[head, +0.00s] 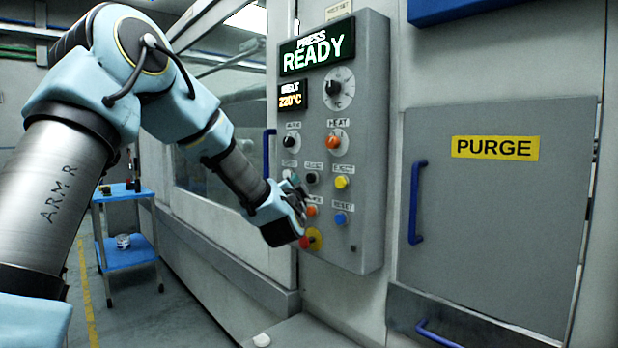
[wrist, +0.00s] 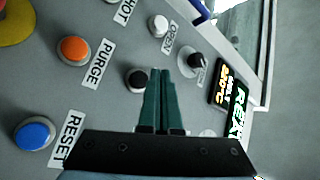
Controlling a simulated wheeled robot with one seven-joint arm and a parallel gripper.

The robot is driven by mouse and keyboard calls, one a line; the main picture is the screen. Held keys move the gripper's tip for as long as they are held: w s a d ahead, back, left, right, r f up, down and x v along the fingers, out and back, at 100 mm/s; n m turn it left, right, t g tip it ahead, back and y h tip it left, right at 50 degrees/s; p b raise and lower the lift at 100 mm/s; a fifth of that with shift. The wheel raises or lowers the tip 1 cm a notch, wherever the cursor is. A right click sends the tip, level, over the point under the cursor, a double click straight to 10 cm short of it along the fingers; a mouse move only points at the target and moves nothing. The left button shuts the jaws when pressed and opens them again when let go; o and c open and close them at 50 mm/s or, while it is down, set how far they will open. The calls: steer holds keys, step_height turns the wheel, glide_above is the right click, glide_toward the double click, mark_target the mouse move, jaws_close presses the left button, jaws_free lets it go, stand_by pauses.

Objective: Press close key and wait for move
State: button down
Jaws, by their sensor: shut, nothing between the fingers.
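The control panel (head: 369,150) stands upright right of my arm in the head view. Its black key (head: 312,178) sits in the middle of a row; the small label above seems to read CLOSE but is hard to read. In the wrist view the black key (wrist: 137,80) shows just left of my fingertips, and its label is hidden behind the fingers. My gripper (wrist: 164,74) is shut and empty, its green fingers pointing at the panel. In the head view my gripper (head: 297,187) is close beside the keys; contact cannot be told. The display (head: 317,47) reads PRESS READY.
Nearby are the orange PURGE key (wrist: 73,50), blue RESET key (wrist: 34,133), white OPEN key (wrist: 158,25) and a black knob (wrist: 197,62). A red emergency button (head: 311,239) sits low on the panel. A blue cart (head: 126,252) stands at the left.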

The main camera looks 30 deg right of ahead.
mark_target(311, 178)
steer(key=shift+w+d+f, duration=0.1)
steer(key=shift+w+d, duration=0.05)
steer(key=shift+d, duration=0.8)
stand_by(1.4)
steer(key=shift+w+d+b, duration=0.1)
steer(key=shift+d+b, duration=0.2)
steer(key=shift+d, duration=0.1)
